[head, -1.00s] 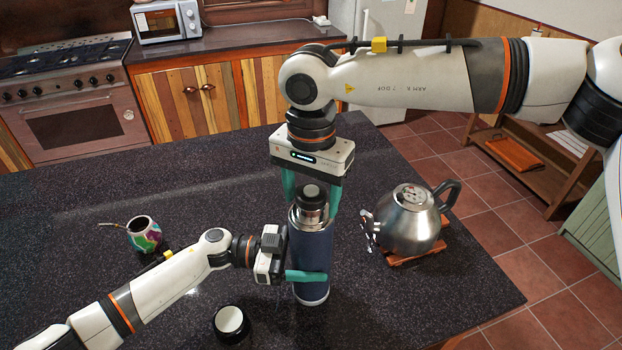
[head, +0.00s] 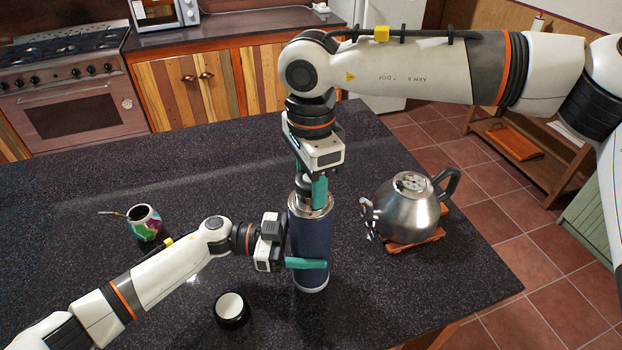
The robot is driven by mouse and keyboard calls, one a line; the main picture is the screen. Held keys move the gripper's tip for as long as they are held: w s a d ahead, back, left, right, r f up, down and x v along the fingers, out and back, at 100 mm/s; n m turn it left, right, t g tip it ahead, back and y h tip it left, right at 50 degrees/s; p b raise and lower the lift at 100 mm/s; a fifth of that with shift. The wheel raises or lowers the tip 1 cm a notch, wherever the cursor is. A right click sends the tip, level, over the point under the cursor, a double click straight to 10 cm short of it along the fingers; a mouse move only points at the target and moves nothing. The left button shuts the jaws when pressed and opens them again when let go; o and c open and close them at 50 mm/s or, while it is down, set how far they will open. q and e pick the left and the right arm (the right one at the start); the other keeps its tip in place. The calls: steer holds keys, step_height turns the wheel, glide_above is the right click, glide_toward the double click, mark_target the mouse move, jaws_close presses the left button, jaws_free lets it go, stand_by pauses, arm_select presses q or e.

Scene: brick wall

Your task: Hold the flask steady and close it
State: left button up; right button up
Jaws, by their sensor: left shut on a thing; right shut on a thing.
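The dark blue flask (head: 311,245) stands upright on the dark countertop. My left gripper (head: 306,264) is shut around its lower body, with a teal finger across the front. My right gripper (head: 312,190) points down from above and is shut on the dark stopper (head: 303,187) at the flask's mouth. The stopper is partly hidden behind a teal finger, and I cannot tell how deep it sits. A black cup-like lid (head: 232,309) with a pale inside lies on the counter, left of the flask's base.
A steel kettle (head: 408,205) stands on a wooden trivet (head: 417,253) right of the flask. A colourful mate cup (head: 145,222) with a metal straw stands at the left. The countertop (head: 230,180) behind the flask is clear. Its right edge drops to the tiled floor.

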steer(key=m, duration=0.4)
steer(key=shift+m, duration=0.4)
steer(key=m, duration=0.4)
steer(key=shift+m, duration=0.3)
steer(key=m, duration=0.7)
steer(key=o, duration=1.1)
steer(key=shift+o, duration=0.2)
step_height(320, 180, up, 12)
